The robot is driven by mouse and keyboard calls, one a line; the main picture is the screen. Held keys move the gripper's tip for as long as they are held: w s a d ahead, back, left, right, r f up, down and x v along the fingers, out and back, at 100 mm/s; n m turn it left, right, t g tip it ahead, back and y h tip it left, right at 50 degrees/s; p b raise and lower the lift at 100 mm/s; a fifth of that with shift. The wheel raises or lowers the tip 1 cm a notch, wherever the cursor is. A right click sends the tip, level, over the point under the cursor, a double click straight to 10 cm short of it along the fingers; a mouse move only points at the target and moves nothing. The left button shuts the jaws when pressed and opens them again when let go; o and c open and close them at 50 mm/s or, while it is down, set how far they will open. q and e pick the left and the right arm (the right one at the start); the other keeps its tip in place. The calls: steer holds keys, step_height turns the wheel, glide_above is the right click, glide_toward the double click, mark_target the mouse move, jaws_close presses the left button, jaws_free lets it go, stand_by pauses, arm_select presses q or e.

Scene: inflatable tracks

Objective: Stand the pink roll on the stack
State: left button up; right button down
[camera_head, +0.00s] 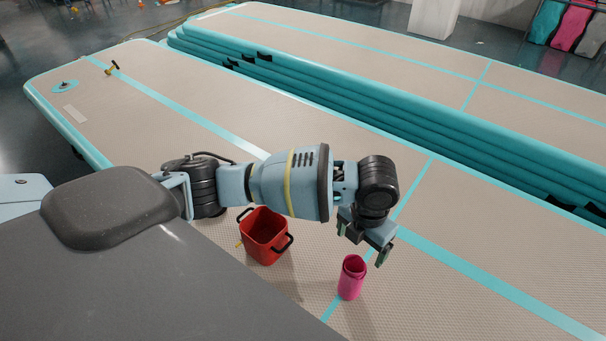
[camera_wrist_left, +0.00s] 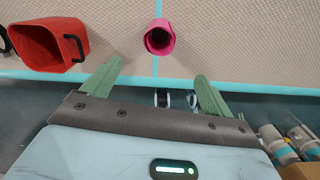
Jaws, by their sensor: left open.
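The pink roll (camera_head: 350,280) stands upright on the beige track (camera_head: 225,271), near a turquoise line. In the left wrist view the roll (camera_wrist_left: 159,38) lies ahead of the fingertips. My left gripper (camera_head: 362,246) is open and empty, just above and beyond the roll in the head view. In the left wrist view its green fingers (camera_wrist_left: 158,74) are spread with nothing between them. The stack (camera_head: 400,105) of turquoise-edged inflatable tracks runs across the back, with a flat beige top. My right gripper is not in view.
A red bucket (camera_head: 264,238) with black handles stands left of the roll, under my left arm; it also shows in the left wrist view (camera_wrist_left: 45,48). A hammer-like item (camera_head: 112,68) and a turquoise disc (camera_head: 65,87) lie far left. The stack's top looks clear.

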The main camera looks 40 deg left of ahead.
arm_select(q)
steer(key=s+d+f+n+t+h, duration=0.25)
steer(key=s+d+f+n, duration=0.3)
steer(key=n, duration=0.35)
steer(key=s+d+f+n+t+h, duration=0.1)
steer(key=s+d+f+n+h, duration=0.35)
steer(key=f+n, duration=0.3)
steer(key=s+a+f+n+t+y, duration=0.2)
steer(key=s+a+f+n, duration=0.1)
steer(key=s+a+n, duration=0.5)
steer(key=s+a+f+n+t+y, duration=0.2)
steer(key=s+a+f+n+y, duration=0.1)
steer(key=s+a+n, duration=0.5)
steer(key=s+n, duration=0.3)
steer(key=n, duration=0.1)
steer(key=shift+a, duration=0.25)
